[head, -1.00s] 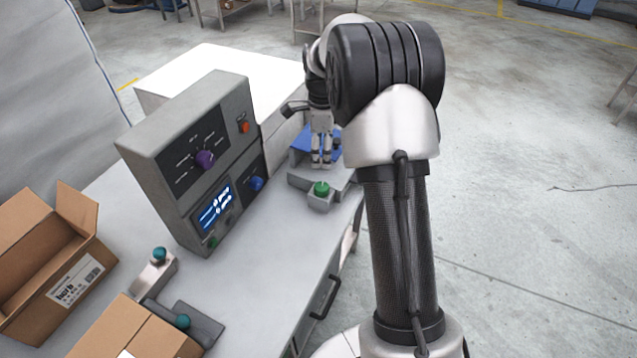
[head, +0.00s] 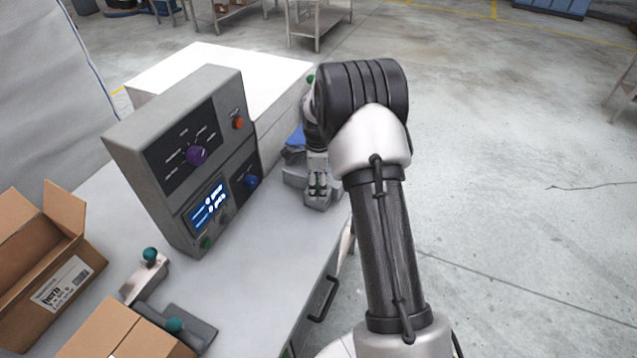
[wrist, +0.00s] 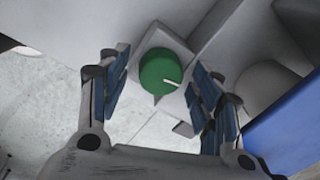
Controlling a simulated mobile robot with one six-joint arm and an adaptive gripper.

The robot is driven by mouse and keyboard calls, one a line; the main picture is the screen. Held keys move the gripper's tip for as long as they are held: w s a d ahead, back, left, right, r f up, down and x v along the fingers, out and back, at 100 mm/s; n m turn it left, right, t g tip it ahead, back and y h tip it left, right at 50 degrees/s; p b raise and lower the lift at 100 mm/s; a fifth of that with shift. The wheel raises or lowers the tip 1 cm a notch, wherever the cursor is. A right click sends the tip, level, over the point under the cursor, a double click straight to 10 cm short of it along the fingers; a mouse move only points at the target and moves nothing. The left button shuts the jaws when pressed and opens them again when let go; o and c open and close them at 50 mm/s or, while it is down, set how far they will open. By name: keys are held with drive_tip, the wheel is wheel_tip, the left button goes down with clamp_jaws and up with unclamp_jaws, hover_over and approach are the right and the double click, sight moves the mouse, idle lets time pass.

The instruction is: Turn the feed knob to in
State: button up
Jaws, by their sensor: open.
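A round green knob (wrist: 158,74) with a white pointer line sits on a small grey block (wrist: 170,38) at the bench edge. The pointer aims to the right and slightly down in the wrist view. No label can be read, so I cannot confirm that this is the feed knob. My gripper (head: 318,187) is above the block, fingers pointing down. In the wrist view my gripper (wrist: 155,80) is open, one finger on each side of the green knob, with gaps showing. In the head view the fingers largely hide the knob.
A grey control box (head: 180,115) stands left of my gripper, with a purple knob (head: 197,155), blue knob (head: 251,181), orange button (head: 238,123) and lit display (head: 208,206). A blue surface (wrist: 290,130) is close on the right in the wrist view. Cardboard boxes (head: 70,280) are lower left.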

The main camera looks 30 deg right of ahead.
drive_tip(key=shift+c, duration=0.3)
drive_tip(key=c, duration=1)
